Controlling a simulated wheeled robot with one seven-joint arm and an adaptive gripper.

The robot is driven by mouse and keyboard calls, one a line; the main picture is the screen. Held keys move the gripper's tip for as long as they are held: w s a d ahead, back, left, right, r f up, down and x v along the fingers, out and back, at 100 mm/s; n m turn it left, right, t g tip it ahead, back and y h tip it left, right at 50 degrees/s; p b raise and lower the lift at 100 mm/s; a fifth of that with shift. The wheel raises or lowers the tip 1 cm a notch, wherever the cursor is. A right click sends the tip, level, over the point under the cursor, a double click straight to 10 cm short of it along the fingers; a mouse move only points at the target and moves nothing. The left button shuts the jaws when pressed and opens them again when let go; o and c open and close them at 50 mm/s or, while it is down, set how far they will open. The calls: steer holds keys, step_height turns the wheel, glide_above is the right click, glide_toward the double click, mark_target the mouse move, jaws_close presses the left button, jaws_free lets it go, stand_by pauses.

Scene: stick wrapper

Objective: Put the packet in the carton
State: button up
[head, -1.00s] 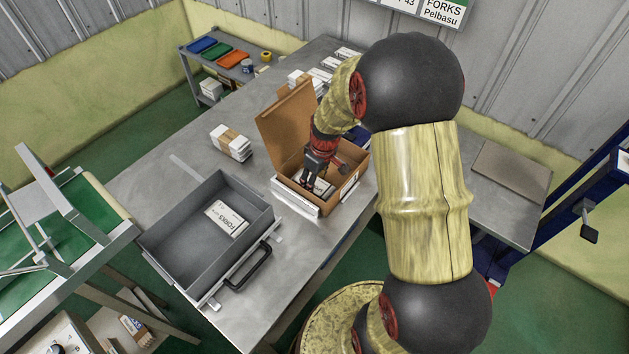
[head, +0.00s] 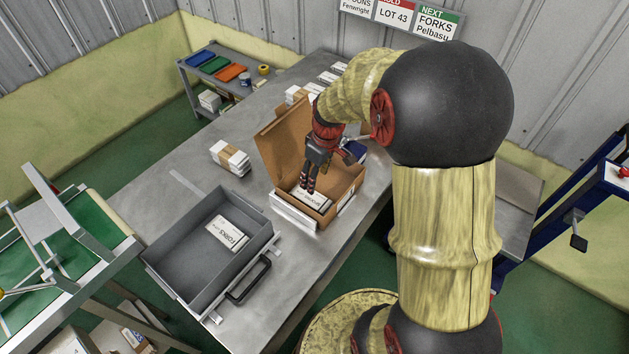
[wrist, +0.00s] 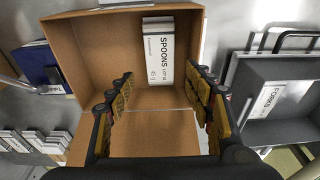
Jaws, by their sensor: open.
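The open cardboard carton (head: 346,190) stands on the metal table with its lid (head: 284,134) raised. A white packet (head: 312,199) lies flat inside it; in the wrist view this packet (wrist: 158,52) reads SPOONS and lies against one wall. My gripper (head: 308,188) is over the carton, pointing down. In the wrist view its fingers (wrist: 160,80) are apart with nothing held between them, and the SPOONS packet shows beyond the tips. Another white packet (head: 227,233), labelled FORKS, lies in the grey tray (head: 176,270) left of the carton.
A packet bundle (head: 230,158) sits behind the tray. A blue object (head: 355,150) stands right of the carton. Wall signs (head: 397,15) include NEXT FORKS.

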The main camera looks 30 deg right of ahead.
steer(key=s+a+r+m+t, duration=0.1)
steer(key=s+a+r, duration=0.1)
steer(key=a+r, duration=0.3)
steer(key=s+a+r+t, duration=0.1)
steer(key=s+a+r, duration=0.15)
steer(key=r, duration=0.55)
steer(key=s+a+r+m+t, duration=0.1)
steer(key=s+a+r, duration=0.2)
steer(key=s, duration=0.4)
steer(key=s+a+r+m+t, duration=0.1)
steer(key=s+a+r+m, duration=0.1)
steer(key=s+a+r, duration=0.2)
steer(key=s+r, duration=0.1)
steer(key=s, duration=0.1)
steer(key=shift+s+a+h, duration=0.2)
steer(key=shift+s+h, duration=0.1)
steer(key=shift+s, duration=0.1)
